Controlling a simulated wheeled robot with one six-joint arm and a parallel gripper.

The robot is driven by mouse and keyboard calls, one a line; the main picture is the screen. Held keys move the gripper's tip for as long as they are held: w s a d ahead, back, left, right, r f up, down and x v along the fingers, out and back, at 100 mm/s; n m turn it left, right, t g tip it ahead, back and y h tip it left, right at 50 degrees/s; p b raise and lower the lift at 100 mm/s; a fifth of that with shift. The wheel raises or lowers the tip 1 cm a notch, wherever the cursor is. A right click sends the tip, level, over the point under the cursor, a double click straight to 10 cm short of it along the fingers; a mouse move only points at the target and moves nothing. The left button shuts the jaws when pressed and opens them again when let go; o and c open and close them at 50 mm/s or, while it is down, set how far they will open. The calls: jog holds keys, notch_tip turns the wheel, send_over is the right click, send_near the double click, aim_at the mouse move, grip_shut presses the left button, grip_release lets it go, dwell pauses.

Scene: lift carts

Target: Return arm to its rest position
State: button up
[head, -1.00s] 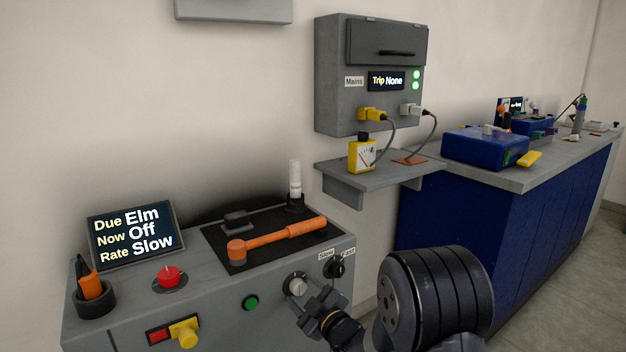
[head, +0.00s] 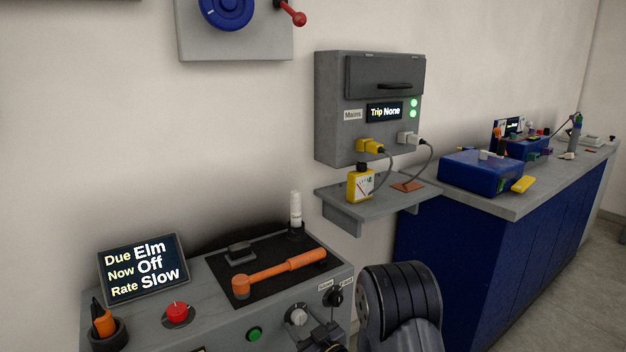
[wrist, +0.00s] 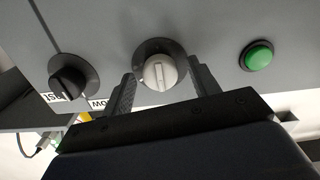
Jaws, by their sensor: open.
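My gripper (wrist: 165,88) is open in the wrist view, its two fingers apart on either side of a light grey knob (wrist: 159,73) on the grey panel. No contact with the knob shows; the exact gap is hard to tell. In the head view my gripper (head: 325,337) is low at the picture's bottom edge, just below the same knob (head: 297,316), and partly cut off. My dark arm rises to its right.
The grey console (head: 215,310) holds a screen (head: 143,268), a red button (head: 177,312) and an orange hammer (head: 280,273). A black knob (wrist: 70,80) and a green button (wrist: 257,56) flank the light knob. A wall shelf (head: 345,210) and blue bench (head: 480,255) stand to the right.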

jog(key=shift+r+m+p, duration=0.2)
jog(key=shift+m+p, duration=1.1)
jog(key=shift+p, duration=0.75)
jog(key=v, duration=0.9)
jog(key=shift+s+d+f+b, duration=0.15)
jog(key=shift+s+f+b, duration=0.05)
jog(key=shift+b, duration=0.25)
